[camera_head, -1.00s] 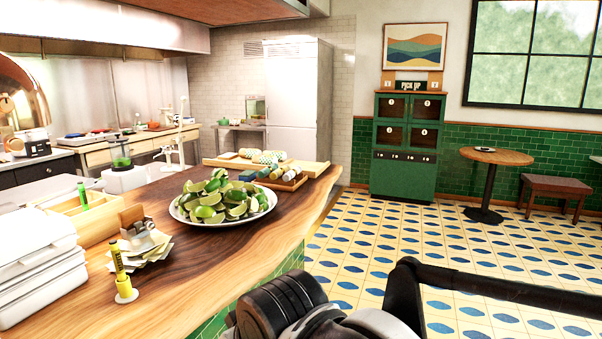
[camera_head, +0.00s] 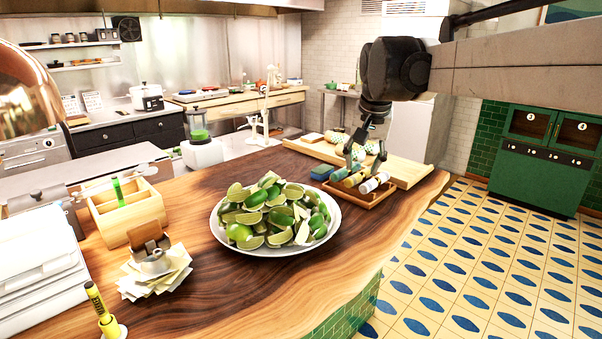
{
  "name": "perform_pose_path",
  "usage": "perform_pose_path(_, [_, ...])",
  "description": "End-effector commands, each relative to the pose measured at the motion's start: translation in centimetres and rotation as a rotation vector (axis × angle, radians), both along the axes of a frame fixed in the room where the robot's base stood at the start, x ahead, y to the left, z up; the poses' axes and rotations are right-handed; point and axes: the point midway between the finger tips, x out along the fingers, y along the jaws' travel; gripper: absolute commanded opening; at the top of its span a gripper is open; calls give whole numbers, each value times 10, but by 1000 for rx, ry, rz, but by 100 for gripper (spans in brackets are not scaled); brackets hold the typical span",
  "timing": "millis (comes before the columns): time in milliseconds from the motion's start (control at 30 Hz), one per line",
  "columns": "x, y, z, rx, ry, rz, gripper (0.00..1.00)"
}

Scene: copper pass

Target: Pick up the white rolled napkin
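A small wooden tray (camera_head: 362,201) on the counter holds several rolled napkins. The white rolled napkin (camera_head: 375,182) lies at its right end, beside a yellowish roll (camera_head: 355,178) and a green roll (camera_head: 339,173). My gripper (camera_head: 365,160) points down over the back of the tray with its fingers apart and nothing visible between them. It is just behind and above the rolls. I cannot tell how high above them it is.
A wooden board (camera_head: 405,172) with patterned items lies behind the tray. A plate of limes (camera_head: 270,248) stands at its left front. A dark blue block (camera_head: 322,172) is beside the tray. The counter's front edge (camera_head: 400,237) is clear.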

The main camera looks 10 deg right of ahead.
Motion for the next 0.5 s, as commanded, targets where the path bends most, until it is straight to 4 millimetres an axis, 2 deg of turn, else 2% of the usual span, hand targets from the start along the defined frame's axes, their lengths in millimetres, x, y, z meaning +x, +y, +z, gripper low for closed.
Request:
perform_pose_path(33, [18, -8, 9, 7, 14, -25, 36])
perform_pose_path(200, [67, -33, 19, 33, 66, -111, 36])
perform_pose_path(500, [143, -82, 18, 73, 157, -264, 36])
